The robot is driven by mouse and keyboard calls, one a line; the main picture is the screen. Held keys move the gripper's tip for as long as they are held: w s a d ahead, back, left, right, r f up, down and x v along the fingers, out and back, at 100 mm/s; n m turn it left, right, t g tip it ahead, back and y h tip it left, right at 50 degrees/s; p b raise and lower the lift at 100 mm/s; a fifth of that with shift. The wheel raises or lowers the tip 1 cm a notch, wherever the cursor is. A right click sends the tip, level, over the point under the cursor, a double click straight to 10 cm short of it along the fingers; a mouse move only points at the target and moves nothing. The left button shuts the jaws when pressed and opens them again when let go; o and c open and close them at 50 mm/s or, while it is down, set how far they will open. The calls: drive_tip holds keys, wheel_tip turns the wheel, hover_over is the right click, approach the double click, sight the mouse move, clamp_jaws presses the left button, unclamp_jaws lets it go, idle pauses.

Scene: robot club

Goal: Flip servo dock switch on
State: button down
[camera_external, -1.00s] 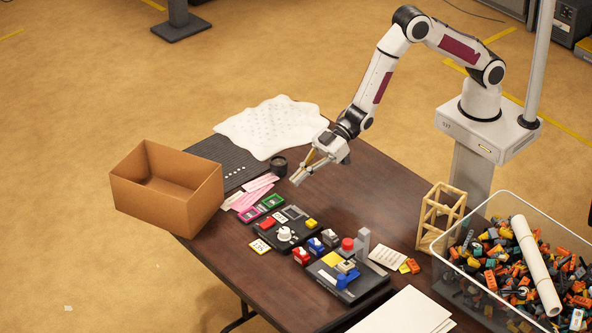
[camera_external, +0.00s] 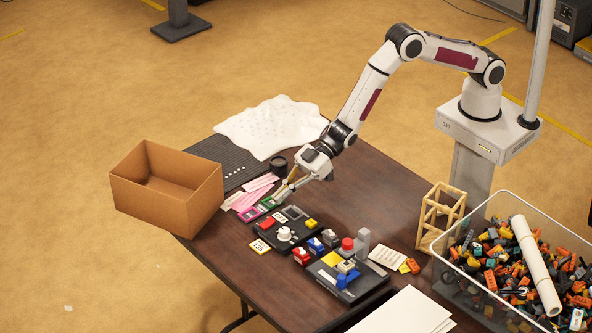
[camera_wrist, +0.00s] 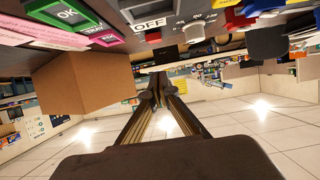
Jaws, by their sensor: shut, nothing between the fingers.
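A dark panel (camera_external: 297,236) with a white round knob, a red block and a yellow block lies on the table. A second dark panel (camera_external: 362,290) with blue and yellow blocks lies nearer the front. I cannot tell which part is the servo dock switch. In the wrist view, a white plate reading OFF (camera_wrist: 149,23) shows at the top, beside a grey knob (camera_wrist: 193,32). My gripper (camera_external: 277,202) is shut and empty, tilted down just above the green tag (camera_external: 269,202) behind the first panel. Its fingers (camera_wrist: 159,82) also show in the wrist view.
A cardboard box (camera_external: 190,212) stands at the table's left edge. A red button (camera_external: 347,244), a wooden frame (camera_external: 441,214) and a bin of bricks (camera_external: 470,285) are to the right.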

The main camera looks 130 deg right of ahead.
sight(278, 219)
drive_tip(key=shift+x, duration=1.35)
drive_tip(key=shift+s+f, duration=0.2)
drive_tip(key=shift+f, duration=0.8)
drive_tip(key=shift+s+f, duration=0.25)
drive_tip(key=shift+f, duration=0.7)
drive_tip(key=shift+s+f, duration=0.2)
drive_tip(key=shift+f, duration=0.35)
drive_tip(key=shift+r, duration=0.5)
drive_tip(key=shift+r, duration=0.4)
drive_tip(key=shift+r, duration=0.15)
